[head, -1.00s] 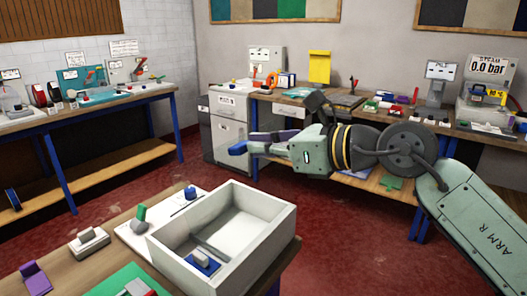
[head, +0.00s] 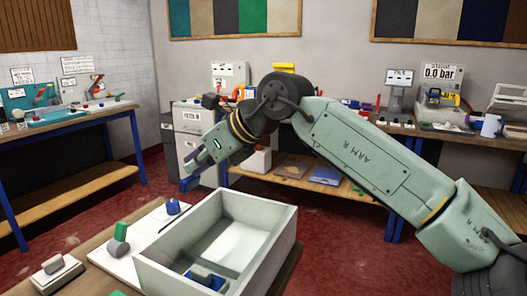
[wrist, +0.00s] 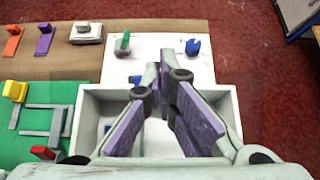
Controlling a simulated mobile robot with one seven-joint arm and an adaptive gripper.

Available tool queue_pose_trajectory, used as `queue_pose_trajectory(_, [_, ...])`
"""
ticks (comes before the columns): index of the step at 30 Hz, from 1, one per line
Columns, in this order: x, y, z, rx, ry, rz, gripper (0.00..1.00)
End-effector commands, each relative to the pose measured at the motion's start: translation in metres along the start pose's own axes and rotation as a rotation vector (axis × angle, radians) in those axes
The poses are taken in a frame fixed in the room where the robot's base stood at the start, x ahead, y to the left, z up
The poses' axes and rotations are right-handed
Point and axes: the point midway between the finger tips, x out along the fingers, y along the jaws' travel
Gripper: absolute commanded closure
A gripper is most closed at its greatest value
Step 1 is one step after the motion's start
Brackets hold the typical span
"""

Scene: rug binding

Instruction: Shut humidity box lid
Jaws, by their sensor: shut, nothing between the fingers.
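A white open-topped box (head: 280,240) stands on the near wooden table in the head view. It also shows below my gripper in the wrist view (wrist: 87,115). A blue piece with a grey knob (head: 205,278) lies inside it. I see no lid on this box, and I cannot tell whether it is the humidity box. A pale case with a raised, tilted cover (head: 512,97) stands at the far right of the back bench, partly cut off. My gripper (head: 190,174) points down-left beyond the white box, shut and empty. Its purple-padded fingers (wrist: 172,78) show over the box in the wrist view.
A white board (head: 135,240) with a green-handled piece (head: 120,238) and a blue knob (head: 173,207) lies left of the box. A green mat (wrist: 40,125) with grey bars is on the same table. The back bench (head: 400,128) is crowded. Red floor lies between.

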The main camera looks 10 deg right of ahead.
Motion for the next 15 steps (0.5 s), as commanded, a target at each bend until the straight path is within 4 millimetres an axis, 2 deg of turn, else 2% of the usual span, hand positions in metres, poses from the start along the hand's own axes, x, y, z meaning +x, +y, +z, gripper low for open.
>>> queue_pose_trajectory(1, [0.011,-0.002,-0.010,0.004,-0.006,0.003,1.00])
queue_pose_trajectory(6, [0.035,-0.004,-0.021,0.004,-0.008,0.003,1.00])
queue_pose_trajectory(15, [0.060,-0.004,-0.034,0.003,-0.010,0.002,1.00])
